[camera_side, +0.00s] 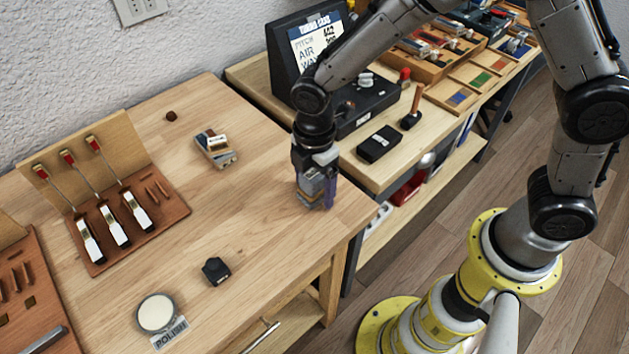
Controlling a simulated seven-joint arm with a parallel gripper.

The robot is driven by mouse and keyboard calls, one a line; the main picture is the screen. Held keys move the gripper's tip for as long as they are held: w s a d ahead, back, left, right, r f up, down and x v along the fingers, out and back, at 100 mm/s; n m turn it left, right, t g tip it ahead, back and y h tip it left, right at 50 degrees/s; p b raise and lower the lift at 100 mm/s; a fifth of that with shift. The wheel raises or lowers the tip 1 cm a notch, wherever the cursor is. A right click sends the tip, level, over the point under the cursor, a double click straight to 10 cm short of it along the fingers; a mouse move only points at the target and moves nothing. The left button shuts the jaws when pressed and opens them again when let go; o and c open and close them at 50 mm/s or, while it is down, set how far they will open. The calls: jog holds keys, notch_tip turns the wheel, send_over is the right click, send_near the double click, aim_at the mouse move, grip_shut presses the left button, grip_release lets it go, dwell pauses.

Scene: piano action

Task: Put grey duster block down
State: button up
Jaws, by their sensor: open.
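My gripper (318,198) points straight down over the right end of the near wooden workbench (270,240), close to its edge. Its jaws are open. A grey block (310,187), which looks like the grey duster block, is at the fingertips, low at the bench top. The fingers and the block overlap in this view, so I cannot tell whether they touch. The block's underside is hard to make out, but it appears to be on or just above the wood.
A small box (215,149), a dark block (215,270) and a round polish tin (157,313) stand on the bench. A brown rack (160,205) holds piano hammers at left. A second bench with a black tuner (350,110) and a black case (378,144) stands beyond a gap.

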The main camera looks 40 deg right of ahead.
notch_tip(320, 180, up, 12)
jog(key=shift+d+r, duration=0.1)
jog(key=shift+r, duration=0.15)
dwell(0.3)
jog(key=s+d+r+m+t, duration=0.3)
jog(key=s+d+r+m, duration=0.45)
jog(key=d, duration=0.35)
jog(key=s+d+m+t, duration=0.2)
jog(key=s+d+m, duration=0.4)
jog(key=s+m, duration=0.4)
jog(key=shift+s+d+f+t, duration=0.15)
jog(key=shift+s+d+t, duration=0.15)
jog(key=shift+d, duration=0.1)
jog(key=shift+m, duration=0.25)
